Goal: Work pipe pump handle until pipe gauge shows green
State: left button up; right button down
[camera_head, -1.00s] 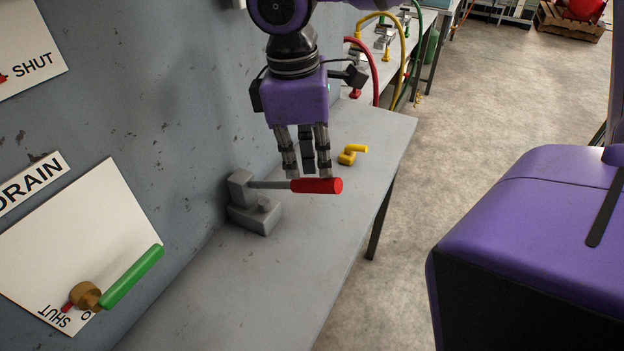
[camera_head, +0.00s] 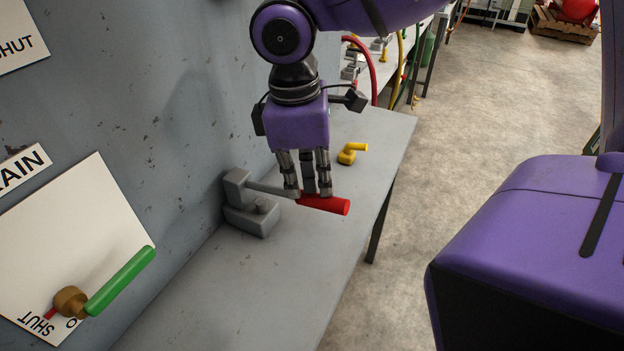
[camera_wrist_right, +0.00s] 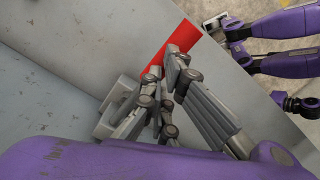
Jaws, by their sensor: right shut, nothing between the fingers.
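The pump (camera_head: 252,217) is a grey block on the grey bench beside the wall, with a lever ending in a red handle (camera_head: 325,204). The lever slopes down toward its red end, close above the bench. My right gripper (camera_head: 309,192) is shut and empty, pointing down, with its fingertips at the top of the lever and the inner end of the red grip. In the right wrist view the red handle (camera_wrist_right: 174,44) shows beyond the fingers, which partly cover it. Whether they touch it is hard to tell. No gauge is in view. My left gripper is not in view.
A small yellow crank-shaped part (camera_head: 351,153) lies farther back on the bench (camera_head: 255,290). A green lever (camera_head: 121,280) on a white panel (camera_head: 85,235) sticks out from the wall at left. The bench front is clear. Hoses stand on another bench behind.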

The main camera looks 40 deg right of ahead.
dwell(0.4)
jog(key=shift+w+a+r+b, duration=0.25)
jog(key=shift+w+a+b, duration=0.05)
jog(key=shift+w+a, duration=0.3)
jog(key=shift+w+a+r+b, duration=0.25)
jog(key=shift+w+a, duration=0.2)
jog(key=shift+a, duration=0.15)
notch_tip(320, 180, up, 12)
jog(key=shift+w+a, duration=0.4)
jog(key=shift+a, duration=0.05)
jog(key=shift+f, duration=0.1)
